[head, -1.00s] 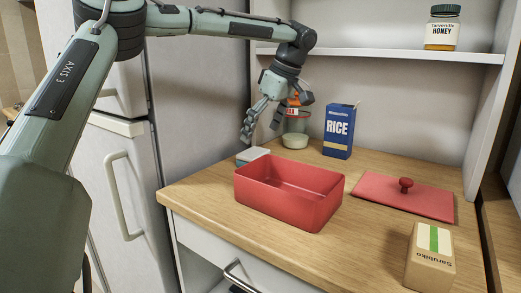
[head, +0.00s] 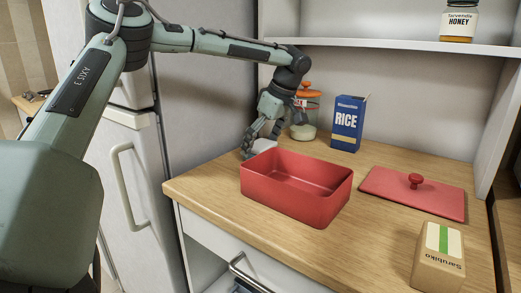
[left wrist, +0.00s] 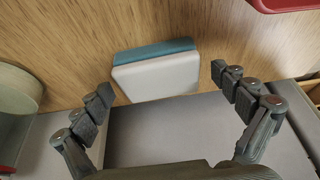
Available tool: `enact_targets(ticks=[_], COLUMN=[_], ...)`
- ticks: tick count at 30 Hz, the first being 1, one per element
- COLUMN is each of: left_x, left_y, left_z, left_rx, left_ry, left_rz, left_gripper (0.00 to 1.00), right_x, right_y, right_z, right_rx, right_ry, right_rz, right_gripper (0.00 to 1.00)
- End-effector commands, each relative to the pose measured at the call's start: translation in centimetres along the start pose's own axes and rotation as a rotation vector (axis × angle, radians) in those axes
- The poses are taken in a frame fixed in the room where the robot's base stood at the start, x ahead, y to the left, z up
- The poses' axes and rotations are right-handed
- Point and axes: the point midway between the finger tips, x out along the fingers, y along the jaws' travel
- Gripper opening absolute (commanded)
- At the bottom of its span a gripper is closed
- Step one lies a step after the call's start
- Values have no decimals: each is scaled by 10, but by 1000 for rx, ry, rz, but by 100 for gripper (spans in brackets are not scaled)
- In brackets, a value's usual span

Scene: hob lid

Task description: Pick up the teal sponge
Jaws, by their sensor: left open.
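The sponge (left wrist: 157,70) lies on the wooden counter in the left wrist view, with a white layer towards the gripper and a teal layer behind it. In the head view the sponge (head: 263,146) shows just behind the red box, partly hidden by my gripper. My left gripper (head: 262,141) is right at the sponge in the head view. In the left wrist view its fingers (left wrist: 165,85) are spread wide, one on each side of the sponge, with nothing between them touching it that I can see. My right gripper is not in view.
An open red box (head: 296,187) stands close in front of the sponge. Its red lid (head: 411,192) lies to the right.

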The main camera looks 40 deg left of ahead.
Motion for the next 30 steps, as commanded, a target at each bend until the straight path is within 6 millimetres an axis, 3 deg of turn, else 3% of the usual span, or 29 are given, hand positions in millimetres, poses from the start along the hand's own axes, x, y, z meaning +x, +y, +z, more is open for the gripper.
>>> enact_targets(ticks=[4, 16, 24, 30], left_x=[0, 0, -4, -33], left_y=[0, 0, 0, 1], left_z=[0, 0, -1, -13], left_rx=[0, 0, 0, -2], left_ry=[0, 0, 0, 1], left_rz=[0, 0, 1, 5], left_gripper=[97, 48, 48, 48], right_x=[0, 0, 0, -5], right_y=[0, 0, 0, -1], right_z=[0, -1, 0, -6], right_rx=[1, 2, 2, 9], right_ry=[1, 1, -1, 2], right_rz=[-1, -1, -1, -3], right_gripper=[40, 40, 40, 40])
